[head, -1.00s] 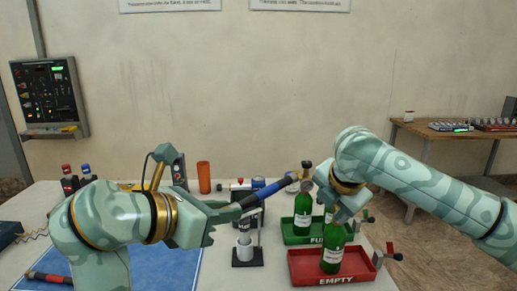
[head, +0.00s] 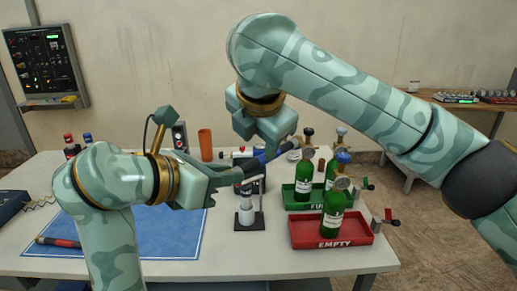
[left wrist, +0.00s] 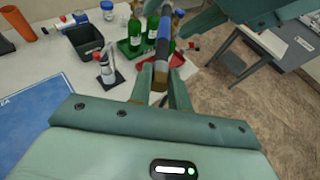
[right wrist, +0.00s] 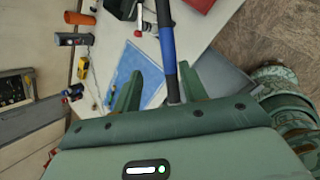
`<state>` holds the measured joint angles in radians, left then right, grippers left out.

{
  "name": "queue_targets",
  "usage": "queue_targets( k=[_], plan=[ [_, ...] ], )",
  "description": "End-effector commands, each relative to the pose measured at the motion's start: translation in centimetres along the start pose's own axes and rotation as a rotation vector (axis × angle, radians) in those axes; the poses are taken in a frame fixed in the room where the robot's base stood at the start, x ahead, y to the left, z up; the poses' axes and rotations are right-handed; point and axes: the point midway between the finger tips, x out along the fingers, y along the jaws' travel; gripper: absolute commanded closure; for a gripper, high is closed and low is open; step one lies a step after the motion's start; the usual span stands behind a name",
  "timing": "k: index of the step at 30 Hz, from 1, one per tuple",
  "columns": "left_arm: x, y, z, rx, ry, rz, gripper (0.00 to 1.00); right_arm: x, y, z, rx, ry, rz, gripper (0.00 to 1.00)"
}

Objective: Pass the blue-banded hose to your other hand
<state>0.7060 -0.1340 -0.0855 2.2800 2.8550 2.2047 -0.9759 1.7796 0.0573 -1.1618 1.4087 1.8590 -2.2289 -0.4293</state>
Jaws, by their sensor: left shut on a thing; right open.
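The blue-banded hose (head: 274,153) is dark with a blue sleeve and is held up above the table, slanting up to the right in the head view. My left gripper (head: 228,177) is shut on its lower end, and the left wrist view shows the hose (left wrist: 163,42) rising from between those fingers. My right gripper (head: 270,142) is above the hose's middle, pointing down. In the right wrist view the open fingers of my right gripper (right wrist: 161,82) stand on either side of the hose (right wrist: 167,45), nearer the right finger. Contact there cannot be told.
A red EMPTY tray (head: 305,241) and a green FULL tray (head: 291,203) with green bottles stand to the right. A small stand with a cylinder (head: 247,216) is below the hose.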

Motion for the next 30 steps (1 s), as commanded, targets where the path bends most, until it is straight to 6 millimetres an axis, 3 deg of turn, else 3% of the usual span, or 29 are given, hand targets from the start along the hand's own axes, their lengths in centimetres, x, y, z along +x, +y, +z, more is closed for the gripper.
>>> queue_targets(
  k=[3,7,18,19,23,26,27,30],
  plan=[
    [0.0,0.0,0.1,0.001,-0.001,0.000,1.00,2.2,0.0,-0.1,0.001,0.002,-0.002,0.57],
    [0.0,0.0,0.1,0.001,-0.001,0.000,1.00,3.6,0.0,0.0,0.001,0.001,0.000,0.57],
    [0.0,-0.1,0.1,0.001,-0.002,-0.001,1.00,4.4,0.0,0.0,0.001,0.000,0.001,0.57],
    [0.0,-0.1,0.1,0.001,-0.002,-0.001,1.00,4.4,0.0,0.0,0.001,0.000,0.001,0.59],
    [0.0,-0.1,0.1,0.002,-0.001,-0.004,1.00,4.4,0.1,0.0,0.001,0.000,0.002,0.96],
    [0.0,-0.2,0.0,0.001,0.001,-0.007,1.00,4.3,0.1,0.0,0.001,0.000,0.003,1.00],
    [0.0,-0.2,0.0,0.001,0.001,-0.009,0.77,4.3,0.1,0.0,0.001,0.000,0.005,1.00],
    [0.0,-0.2,0.0,0.000,0.002,-0.008,0.54,4.3,0.1,0.0,0.002,0.000,0.005,1.00]
  ],
)
